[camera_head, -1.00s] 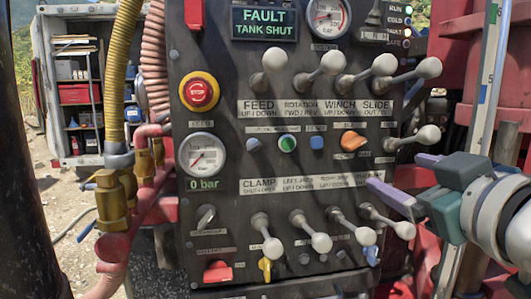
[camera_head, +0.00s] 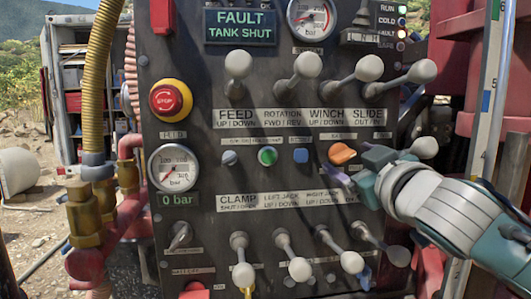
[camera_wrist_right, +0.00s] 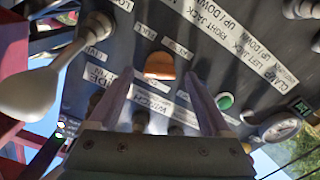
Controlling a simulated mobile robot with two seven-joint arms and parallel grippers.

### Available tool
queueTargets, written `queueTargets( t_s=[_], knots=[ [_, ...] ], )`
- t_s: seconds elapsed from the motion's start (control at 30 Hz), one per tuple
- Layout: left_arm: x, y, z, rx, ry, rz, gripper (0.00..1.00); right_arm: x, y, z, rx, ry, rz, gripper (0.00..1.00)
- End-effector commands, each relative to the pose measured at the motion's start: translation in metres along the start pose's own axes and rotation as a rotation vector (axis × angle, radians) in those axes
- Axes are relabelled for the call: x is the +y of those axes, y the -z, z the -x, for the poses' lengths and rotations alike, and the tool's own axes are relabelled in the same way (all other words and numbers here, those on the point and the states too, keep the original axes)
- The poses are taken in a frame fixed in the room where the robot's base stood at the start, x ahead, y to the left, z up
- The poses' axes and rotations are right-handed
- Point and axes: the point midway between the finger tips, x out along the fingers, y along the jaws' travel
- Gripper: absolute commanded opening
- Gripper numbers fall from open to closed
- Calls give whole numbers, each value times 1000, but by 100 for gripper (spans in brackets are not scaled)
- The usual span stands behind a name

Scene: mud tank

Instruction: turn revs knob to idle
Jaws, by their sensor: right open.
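The orange revs knob (camera_head: 342,153) sits on the dark control panel, right of a blue button, with small labels around it. Its pointing direction is hard to make out. My right gripper (camera_head: 353,160) is open, with its purple fingertips at the knob's right and lower side in the head view. In the right wrist view, the orange knob (camera_wrist_right: 160,65) shows between the two fingers (camera_wrist_right: 153,82), apparently beyond their tips. I cannot tell whether they touch it. My left gripper is out of view.
Grey ball-ended levers stand out above (camera_head: 308,65) and below (camera_head: 299,268) the knob, with another lever (camera_head: 424,148) close to my right gripper. A green button (camera_head: 267,156) and a red emergency stop (camera_head: 166,100) are further left. The display (camera_head: 240,22) reads FAULT TANK SHUT.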

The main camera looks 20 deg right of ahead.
Motion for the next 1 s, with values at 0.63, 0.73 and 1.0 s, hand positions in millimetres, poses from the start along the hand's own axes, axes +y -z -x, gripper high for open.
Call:
queueTargets(
  t_s=[0.63,0.73,1.0],
  knots=[
    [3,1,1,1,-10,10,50,0,0,-7,0,1,-1,57],
    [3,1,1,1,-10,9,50,0,0,-7,0,1,-1,45],
    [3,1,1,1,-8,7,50,0,0,-7,0,1,-1,15]
  ],
)
